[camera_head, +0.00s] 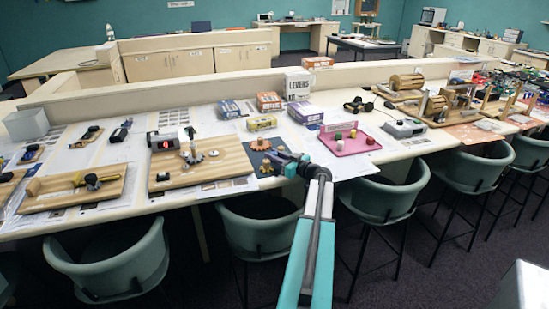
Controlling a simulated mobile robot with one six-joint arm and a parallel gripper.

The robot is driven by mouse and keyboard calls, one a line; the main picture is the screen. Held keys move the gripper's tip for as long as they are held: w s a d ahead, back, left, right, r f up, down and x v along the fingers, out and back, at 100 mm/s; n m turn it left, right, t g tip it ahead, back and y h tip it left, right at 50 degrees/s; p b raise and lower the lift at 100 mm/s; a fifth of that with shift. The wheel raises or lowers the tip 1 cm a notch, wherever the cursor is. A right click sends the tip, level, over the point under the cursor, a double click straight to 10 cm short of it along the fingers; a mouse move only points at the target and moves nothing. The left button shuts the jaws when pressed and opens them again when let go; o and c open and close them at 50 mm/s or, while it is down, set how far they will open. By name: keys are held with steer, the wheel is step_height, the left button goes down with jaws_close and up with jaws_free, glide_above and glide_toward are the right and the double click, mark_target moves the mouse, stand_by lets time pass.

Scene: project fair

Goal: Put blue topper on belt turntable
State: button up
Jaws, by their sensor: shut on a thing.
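My gripper (279,157) is above the middle of the long white table, at the far end of my teal and grey arm. It is shut on a small blue thing, taken to be the blue topper; its outline is hard to tell from the gripper. My gripper is to the right of this board, apart from the disc.
A dark blue mat with orange gear shapes (262,144) lies by my gripper. A pink tray (357,145) with small coloured blocks stands to the right. Several boxes, including a LEVERS box (298,84), stand behind. Teal chairs (120,262) line the front edge.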

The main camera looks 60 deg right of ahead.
steer(key=shift+d+f, duration=0.1)
steer(key=o, duration=0.7)
steer(key=shift+s, duration=0.1)
steer(key=shift+o, duration=0.2)
steer(key=s, duration=0.3)
steer(key=s+a+b, duration=0.1)
steer(key=s, duration=0.3)
steer(key=s+a+b, duration=0.1)
steer(key=s, duration=0.3)
steer(key=shift+s+r, duration=0.25)
steer(key=shift+r, duration=0.1)
steer(key=shift+s, duration=0.2)
steer(key=shift+c, duration=0.5)
